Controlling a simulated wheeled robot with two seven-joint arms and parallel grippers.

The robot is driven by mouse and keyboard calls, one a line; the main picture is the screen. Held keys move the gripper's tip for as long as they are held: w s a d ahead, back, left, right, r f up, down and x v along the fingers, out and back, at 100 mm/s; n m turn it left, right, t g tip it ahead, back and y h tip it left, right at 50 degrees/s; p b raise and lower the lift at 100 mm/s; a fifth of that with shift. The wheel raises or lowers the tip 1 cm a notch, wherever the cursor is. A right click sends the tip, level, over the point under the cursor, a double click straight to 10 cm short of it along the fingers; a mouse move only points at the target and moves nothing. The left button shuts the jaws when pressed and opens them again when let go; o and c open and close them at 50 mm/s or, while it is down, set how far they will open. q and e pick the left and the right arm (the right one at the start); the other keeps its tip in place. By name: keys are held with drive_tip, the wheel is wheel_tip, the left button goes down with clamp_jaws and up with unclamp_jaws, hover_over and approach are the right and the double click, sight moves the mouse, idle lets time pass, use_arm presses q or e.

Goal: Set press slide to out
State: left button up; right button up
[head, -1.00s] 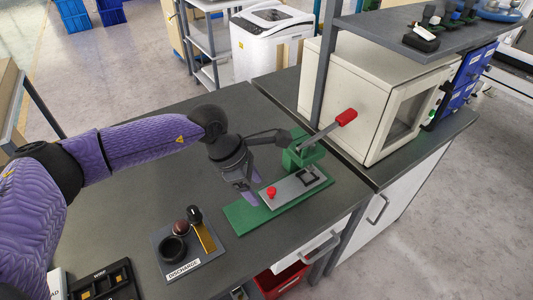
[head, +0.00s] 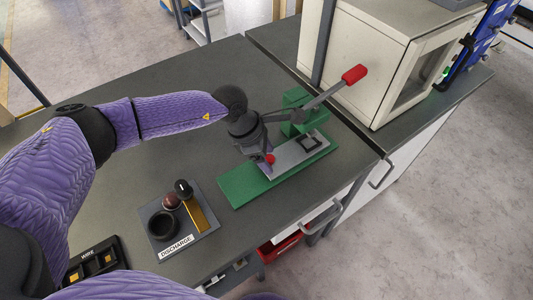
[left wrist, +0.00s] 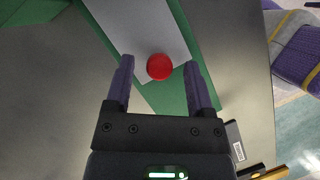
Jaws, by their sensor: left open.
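The press has a green base (head: 238,188), a green upright (head: 296,112) and a lever with a red grip (head: 354,75). Its grey slide (head: 296,155) lies along the base, with a dark square frame (head: 311,142) near the upright. A red knob (head: 270,159) stands on the slide's near end. My left gripper (head: 264,164) is open at the knob. In the left wrist view the knob (left wrist: 160,67) shows between the tips of the open left gripper (left wrist: 160,70), with a gap on each side. My right gripper is out of view.
A tray labelled DISCHARGE (head: 205,243) with a black ring, round knobs and a yellow strip lies left of the press. A cream cabinet (head: 363,60) stands behind right.

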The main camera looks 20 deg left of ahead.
use_arm(q)
drive_tip(key=shift+c, duration=0.3)
clamp_jaws()
idle(1.1)
